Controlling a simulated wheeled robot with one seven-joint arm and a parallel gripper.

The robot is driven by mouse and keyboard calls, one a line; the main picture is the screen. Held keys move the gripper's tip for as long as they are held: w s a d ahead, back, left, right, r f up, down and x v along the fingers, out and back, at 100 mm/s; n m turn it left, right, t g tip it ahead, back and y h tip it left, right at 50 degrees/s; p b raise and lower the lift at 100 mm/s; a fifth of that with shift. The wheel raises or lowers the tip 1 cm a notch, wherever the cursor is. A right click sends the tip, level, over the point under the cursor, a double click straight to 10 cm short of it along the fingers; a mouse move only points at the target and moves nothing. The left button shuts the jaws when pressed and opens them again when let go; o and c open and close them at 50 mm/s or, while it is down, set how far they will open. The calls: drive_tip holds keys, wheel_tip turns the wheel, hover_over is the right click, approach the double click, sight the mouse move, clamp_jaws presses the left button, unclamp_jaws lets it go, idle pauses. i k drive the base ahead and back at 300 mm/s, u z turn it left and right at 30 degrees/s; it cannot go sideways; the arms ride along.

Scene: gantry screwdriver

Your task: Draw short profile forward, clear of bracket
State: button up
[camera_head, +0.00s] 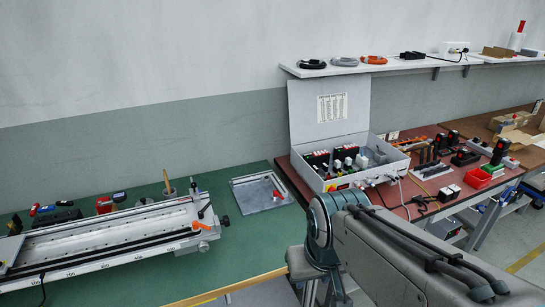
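I cannot clearly pick out the short profile or its bracket in the head view. A long, pale metal rail fixture (105,238) with a scale along its front edge lies on the green bench at the left. An orange lever (203,225) and a dark knob (225,220) sit at its right end. My arm fills the lower right, reaching toward the bottom of the picture. My gripper is out of view, so its state and anything in it are hidden.
A shallow metal tray (243,198) with small red parts lies on the green bench (235,245). Hand tools lie behind the fixture. An open white control box (335,165) stands on the red-brown table at the right. A wall shelf (390,66) holds cable coils.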

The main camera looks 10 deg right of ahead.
sight(277, 183)
drive_tip(key=z, duration=1)
drive_tip(key=i, duration=0.65)
drive_tip(key=u, duration=1.35)
drive_tip(key=i, duration=0.5)
